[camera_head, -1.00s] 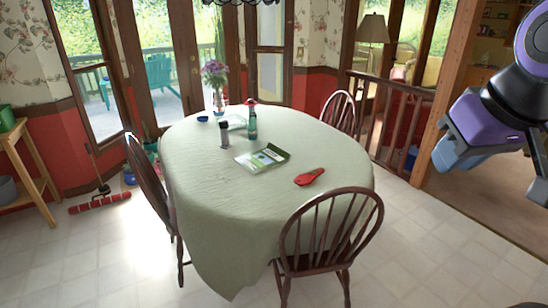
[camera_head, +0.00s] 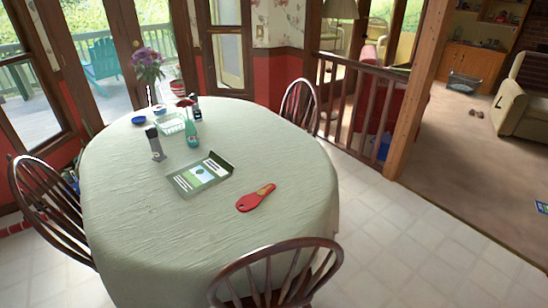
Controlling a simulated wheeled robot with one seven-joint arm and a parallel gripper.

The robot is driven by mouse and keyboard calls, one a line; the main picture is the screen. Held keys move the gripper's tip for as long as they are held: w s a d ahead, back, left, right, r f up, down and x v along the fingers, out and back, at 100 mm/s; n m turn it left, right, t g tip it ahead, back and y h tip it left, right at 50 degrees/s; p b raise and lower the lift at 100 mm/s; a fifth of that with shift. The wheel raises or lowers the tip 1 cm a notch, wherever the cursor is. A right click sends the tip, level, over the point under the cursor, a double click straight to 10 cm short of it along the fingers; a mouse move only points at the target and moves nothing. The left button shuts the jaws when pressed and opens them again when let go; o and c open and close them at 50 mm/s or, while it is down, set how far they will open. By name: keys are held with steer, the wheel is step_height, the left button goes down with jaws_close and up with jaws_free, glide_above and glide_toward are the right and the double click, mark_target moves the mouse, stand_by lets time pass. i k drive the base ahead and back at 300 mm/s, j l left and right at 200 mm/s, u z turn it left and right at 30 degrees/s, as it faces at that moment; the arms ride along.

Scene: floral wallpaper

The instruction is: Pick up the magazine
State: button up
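The magazine (camera_head: 200,174) appears to be the flat green-and-white printed item with a grey border, lying near the middle of the oval table (camera_head: 130,228). The table has a pale green cloth. A small flat blue-green printed item (camera_head: 541,207) also lies on the floor at the right edge, cut off by the frame; I cannot tell what it is. My gripper and arm are not in view.
Chairs stand around the table, one in front (camera_head: 278,270). Tiled floor (camera_head: 400,230) is free at right.

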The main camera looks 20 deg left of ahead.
mark_target(193, 180)
steer(key=i+l+z, duration=0.1)
steer(key=i+z, duration=0.45)
steer(key=z, duration=0.2)
steer(key=i, duration=0.9)
steer(key=i+u, duration=0.25)
steer(key=i+l+u, duration=0.25)
steer(key=i+u, duration=0.2)
steer(key=u, duration=0.2)
steer(key=i+u, duration=0.2)
steer(key=u, duration=0.25)
steer(key=i+l+u, duration=0.1)
steer(key=u, duration=0.3)
steer(key=i+l+u, duration=0.2)
steer(key=u, duration=0.25)
steer(key=i+l+u, duration=0.1)
steer(key=u, duration=0.35)
steer(key=i+l+u, duration=0.15)
steer(key=u, duration=0.25)
steer(key=i+l+u, duration=0.1)
steer(key=u, duration=0.35)
steer(key=l+u, duration=0.25)
steer(key=u, duration=0.15)
steer(key=i+l+u, duration=0.25)
steer(key=l+u, duration=0.2)
steer(key=l, duration=0.15)
